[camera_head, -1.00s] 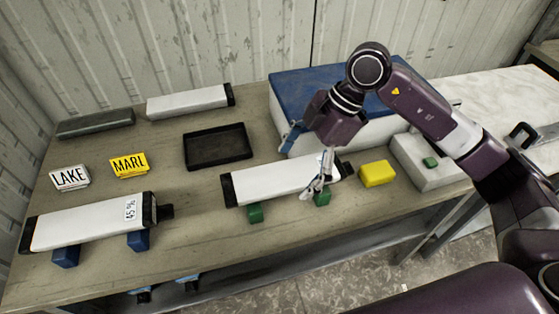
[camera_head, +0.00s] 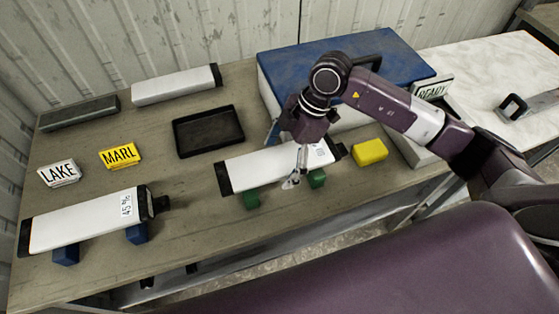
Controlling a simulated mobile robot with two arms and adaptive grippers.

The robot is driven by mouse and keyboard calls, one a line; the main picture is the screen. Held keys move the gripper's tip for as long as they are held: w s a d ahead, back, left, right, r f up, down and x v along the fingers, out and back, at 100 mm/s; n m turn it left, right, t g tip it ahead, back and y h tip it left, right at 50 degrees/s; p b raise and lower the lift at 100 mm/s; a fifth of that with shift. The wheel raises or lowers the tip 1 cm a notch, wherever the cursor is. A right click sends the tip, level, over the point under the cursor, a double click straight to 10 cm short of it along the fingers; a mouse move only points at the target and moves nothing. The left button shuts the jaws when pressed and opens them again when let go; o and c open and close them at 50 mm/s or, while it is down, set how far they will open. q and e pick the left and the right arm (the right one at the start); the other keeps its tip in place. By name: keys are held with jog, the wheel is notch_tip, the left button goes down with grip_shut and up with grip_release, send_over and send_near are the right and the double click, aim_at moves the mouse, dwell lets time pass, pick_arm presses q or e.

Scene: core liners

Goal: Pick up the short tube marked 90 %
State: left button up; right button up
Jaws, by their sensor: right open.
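A white tube with black end caps (camera_head: 262,168) lies on two green blocks (camera_head: 317,178) in the middle of the table. A label shows near its right end, but I cannot read it. My right gripper (camera_head: 291,183) is open at the tube's front side, between the green blocks; whether it touches the tube I cannot tell. A second white tube (camera_head: 80,222), marked 45 %, lies on two blue blocks (camera_head: 137,233) at the left. A third white tube (camera_head: 175,86) lies at the back and shows no readable mark. My left gripper is not in view.
A black tray (camera_head: 208,131) lies behind the middle tube. LAKE (camera_head: 59,173) and MARL (camera_head: 120,156) signs stand at left, a dark bar (camera_head: 79,113) behind them. A blue-lidded box (camera_head: 290,70) stands behind my right arm. A yellow block (camera_head: 370,151) sits right of the tube.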

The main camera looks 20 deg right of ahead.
jog(key=c, duration=2.1)
jog(key=shift+w+r, duration=0.1)
jog(key=shift+c, duration=0.5)
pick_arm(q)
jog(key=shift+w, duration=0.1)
